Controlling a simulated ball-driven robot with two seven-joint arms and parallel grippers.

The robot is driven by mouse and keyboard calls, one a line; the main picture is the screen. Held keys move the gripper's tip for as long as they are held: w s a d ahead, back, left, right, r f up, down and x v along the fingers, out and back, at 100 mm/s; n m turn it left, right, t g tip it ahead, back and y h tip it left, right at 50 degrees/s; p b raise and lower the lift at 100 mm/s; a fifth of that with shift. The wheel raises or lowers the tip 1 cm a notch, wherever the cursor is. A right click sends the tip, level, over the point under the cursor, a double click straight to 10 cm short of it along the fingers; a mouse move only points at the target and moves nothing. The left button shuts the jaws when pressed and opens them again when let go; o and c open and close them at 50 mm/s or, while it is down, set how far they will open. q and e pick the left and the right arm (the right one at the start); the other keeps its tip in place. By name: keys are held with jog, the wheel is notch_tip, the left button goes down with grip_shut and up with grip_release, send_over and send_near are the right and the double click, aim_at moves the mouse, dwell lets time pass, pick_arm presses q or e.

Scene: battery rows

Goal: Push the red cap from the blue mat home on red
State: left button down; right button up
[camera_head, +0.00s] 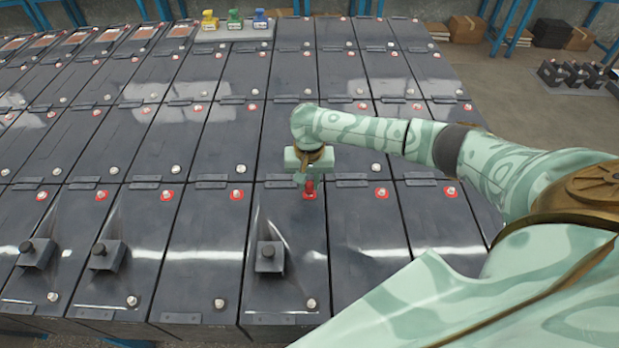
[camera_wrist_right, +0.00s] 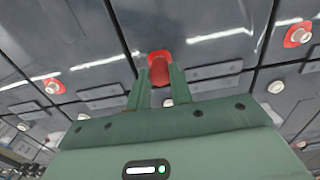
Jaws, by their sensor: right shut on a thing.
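My right gripper (camera_head: 306,181) points down over a battery in the middle of the rows, its jaws closed around the red cap (camera_head: 309,193). In the right wrist view the red cap (camera_wrist_right: 160,72) sits between the two fingers of the right gripper (camera_wrist_right: 160,84). The cap is at a battery terminal with a red ring (camera_wrist_right: 157,54), which it and the fingers partly cover. I cannot tell how far the cap is seated on the post. I see no blue mat. My left gripper is out of view.
Dark batteries (camera_head: 200,240) stand close together in rows, with red-ringed posts (camera_head: 382,193) and plain posts (camera_head: 241,169). Black blocks (camera_head: 270,257) stand on several near ones. Yellow, green and blue items (camera_head: 235,20) stand on a light tray at the back.

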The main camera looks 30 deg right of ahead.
jog(key=shift+f, duration=0.15)
jog(key=shift+f, duration=0.5)
dwell(1.0)
jog(key=o, duration=1.5)
notch_tip(320, 180, up, 7)
jog(key=p, duration=1)
